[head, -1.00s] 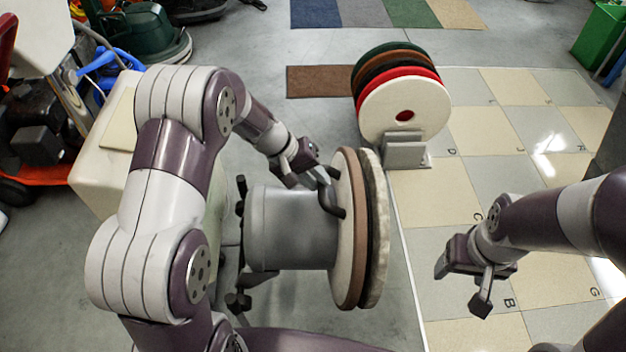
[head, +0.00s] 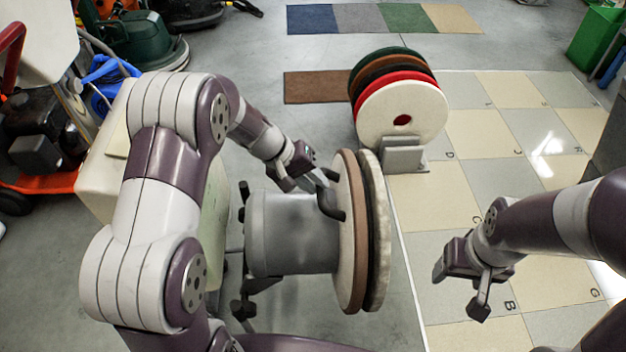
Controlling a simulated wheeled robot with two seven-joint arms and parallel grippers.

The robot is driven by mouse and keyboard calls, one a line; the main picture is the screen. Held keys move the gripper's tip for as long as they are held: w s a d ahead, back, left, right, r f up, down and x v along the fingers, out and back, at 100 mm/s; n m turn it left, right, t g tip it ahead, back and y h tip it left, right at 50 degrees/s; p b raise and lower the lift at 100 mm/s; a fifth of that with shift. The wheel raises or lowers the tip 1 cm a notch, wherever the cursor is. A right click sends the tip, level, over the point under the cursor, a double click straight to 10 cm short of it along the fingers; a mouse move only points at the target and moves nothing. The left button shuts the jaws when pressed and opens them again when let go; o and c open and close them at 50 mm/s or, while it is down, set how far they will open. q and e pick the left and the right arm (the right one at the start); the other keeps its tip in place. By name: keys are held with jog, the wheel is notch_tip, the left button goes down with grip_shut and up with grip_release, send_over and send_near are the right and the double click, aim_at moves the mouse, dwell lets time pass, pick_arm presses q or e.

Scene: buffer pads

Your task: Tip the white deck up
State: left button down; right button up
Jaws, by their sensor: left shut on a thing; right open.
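The deck stands on edge in the head view, its disc face turned to the right. It has a grey drum (head: 290,232), a pale off-white disc (head: 341,285) with a brown rim (head: 354,290), and a dark layer and a speckled pale pad (head: 379,285) on its right side. A dark curved handle (head: 331,208) sticks out by the disc's left side. My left gripper (head: 318,178) is shut on this handle; its fingertips are partly hidden. My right gripper (head: 464,290) is open and empty, apart from the deck over the tiled floor.
A rack (head: 404,156) behind holds several upright round pads, a white pad (head: 385,118) in front. Black knobs (head: 243,308) and a cream body (head: 98,200) lie left of the drum. Tiled floor (head: 450,215) on the right is mostly clear. An orange machine (head: 45,183) stands at far left.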

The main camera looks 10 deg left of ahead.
pick_arm(q)
jog(key=shift+s+f, duration=0.15)
jog(key=shift+f, duration=0.05)
jog(key=c, duration=0.9)
grip_release()
jog(key=shift+a, duration=0.1)
jog(key=shift+c, duration=0.2)
jog(key=p+v, duration=0.4)
jog(key=v, duration=0.8)
jog(key=shift+r, duration=0.35)
jog(key=shift+a, duration=0.15)
